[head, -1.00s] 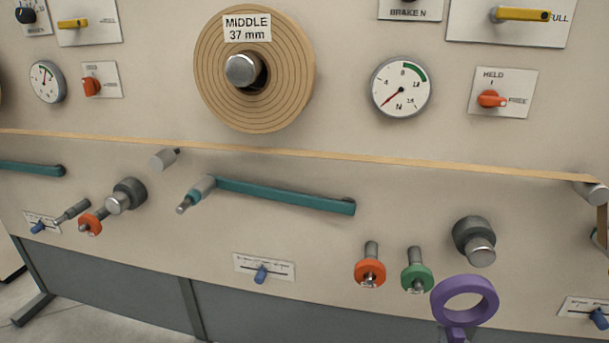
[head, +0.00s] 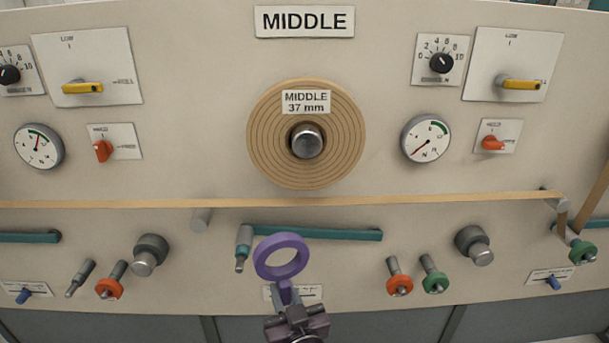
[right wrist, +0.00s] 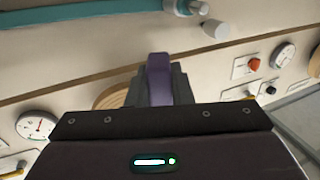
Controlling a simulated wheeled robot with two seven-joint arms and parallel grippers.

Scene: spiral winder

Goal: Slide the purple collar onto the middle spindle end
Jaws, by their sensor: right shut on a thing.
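The purple collar (head: 281,257) is a ring with a short tab, held up in front of the panel in the head view. My right gripper (head: 287,297) is shut on its tab, and the tab also shows between the fingers in the right wrist view (right wrist: 159,80). The middle spindle end (head: 307,142) is a silver stub in the centre of a tan wound roll (head: 264,150) labelled MIDDLE 37 mm. The collar is below and slightly left of the spindle end, apart from it. My left gripper is not in view.
A tan strip (head: 420,199) runs across the panel below the roll. A teal bar (head: 335,234) with a grey handle (head: 243,247) sits behind the collar. Orange (head: 399,286) and green (head: 435,283) collars sit on pegs at the lower right. Gauges and switches flank the roll.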

